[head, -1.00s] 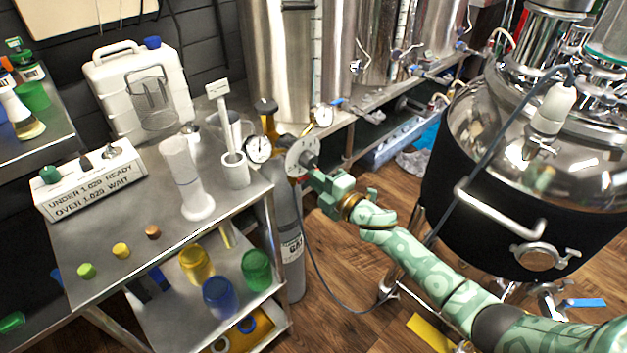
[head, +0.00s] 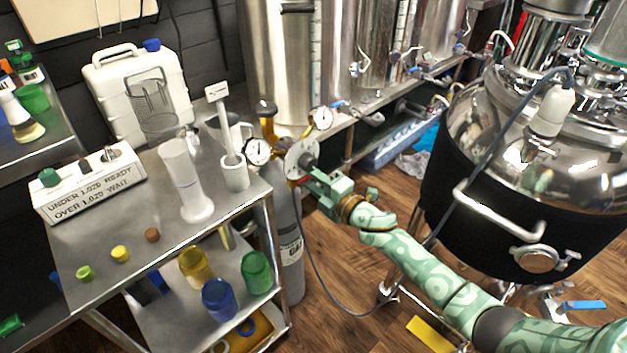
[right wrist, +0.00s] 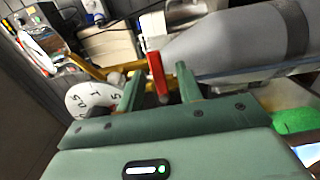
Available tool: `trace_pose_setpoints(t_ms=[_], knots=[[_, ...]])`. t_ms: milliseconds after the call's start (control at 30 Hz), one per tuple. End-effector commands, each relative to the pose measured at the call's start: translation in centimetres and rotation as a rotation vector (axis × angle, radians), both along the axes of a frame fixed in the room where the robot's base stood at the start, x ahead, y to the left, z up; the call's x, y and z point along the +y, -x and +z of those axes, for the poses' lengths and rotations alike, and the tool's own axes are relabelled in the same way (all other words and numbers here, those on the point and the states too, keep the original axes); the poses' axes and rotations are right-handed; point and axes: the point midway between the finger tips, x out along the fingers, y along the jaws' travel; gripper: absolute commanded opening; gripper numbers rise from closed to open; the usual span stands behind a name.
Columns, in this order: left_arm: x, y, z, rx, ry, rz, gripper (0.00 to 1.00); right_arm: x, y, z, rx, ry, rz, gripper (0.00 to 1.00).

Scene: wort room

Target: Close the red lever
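The red lever (right wrist: 157,74) shows in the right wrist view, standing between the two fingers of my right gripper (right wrist: 158,88). A gap shows on both sides of the lever, so the fingers are open around it and not clamped on it. A white numbered dial (right wrist: 92,98) is just left of the fingers. In the head view my right gripper (head: 312,180) is at the regulator, beside the round grey dial plate (head: 301,157) above the grey gas cylinder (head: 289,240). The lever is not clear in the head view. My left gripper is not in view.
A pressure gauge (head: 258,152) and another gauge (head: 321,118) are close to my right gripper. A steel trolley (head: 120,225) with a measuring cylinder stands left. A large kettle with a black jacket (head: 480,210) stands right. A hose hangs below the gripper.

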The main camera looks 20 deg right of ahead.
Motion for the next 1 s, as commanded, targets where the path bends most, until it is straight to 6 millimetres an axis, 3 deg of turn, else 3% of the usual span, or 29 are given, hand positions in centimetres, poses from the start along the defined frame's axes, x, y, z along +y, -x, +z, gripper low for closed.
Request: trace_pose_setpoints(t_ms=[267, 367, 467, 700, 833, 1000], knots=[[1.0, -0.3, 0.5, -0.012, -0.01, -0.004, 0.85, -0.5, 1.2, 0.2, 0.0, -0.002, -0.001, 0.35], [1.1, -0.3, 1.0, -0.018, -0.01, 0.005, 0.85, -1.1, 3.2, 0.5, -0.002, -0.002, -0.001, 0.35], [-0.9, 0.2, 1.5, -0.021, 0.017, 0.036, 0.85, -2.1, 5.8, 0.5, -0.001, 0.0, -0.001, 0.35], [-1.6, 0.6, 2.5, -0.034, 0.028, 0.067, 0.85, -4.3, 11.7, 0.4, 0.001, -0.002, -0.001, 0.35], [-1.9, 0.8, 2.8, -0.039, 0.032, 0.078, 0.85, -5.1, 13.9, 0.2, 0.001, -0.001, -0.001, 0.35], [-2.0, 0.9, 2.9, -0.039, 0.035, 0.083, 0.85, -5.5, 15.2, 0.1, 0.0, 0.0, -0.001, 0.35]])
